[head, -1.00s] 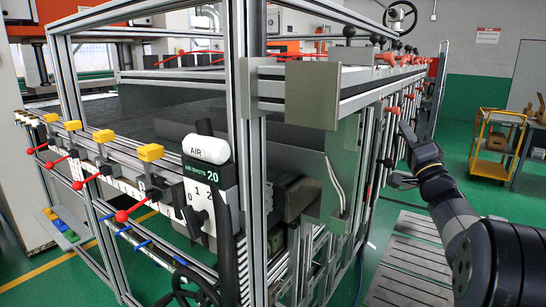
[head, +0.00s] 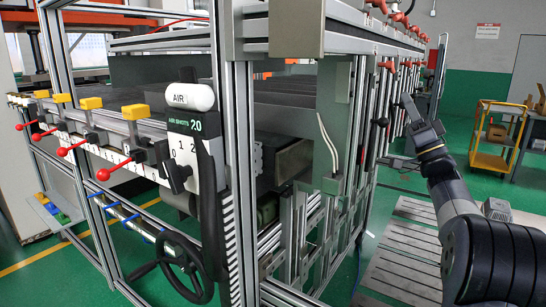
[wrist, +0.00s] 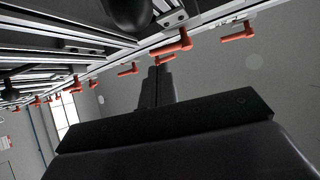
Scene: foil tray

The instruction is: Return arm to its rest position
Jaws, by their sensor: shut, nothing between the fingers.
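My arm reaches up from the lower right of the head view. My gripper (head: 407,104) is at its upper end, beside the right end of the machine frame (head: 237,110). In the wrist view my gripper (wrist: 157,70) points away from the camera, its dark fingers together with nothing between them. It is close below a row of red handles (wrist: 172,48) in the picture; I cannot tell the exact gap. No foil tray shows in either view.
A dial panel marked AIR (head: 192,125) and a black handwheel (head: 183,268) are on the machine's near side. A yellow cart (head: 497,137) stands behind my arm at the right. Slatted grey plates (head: 405,255) lie on the green floor below my arm.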

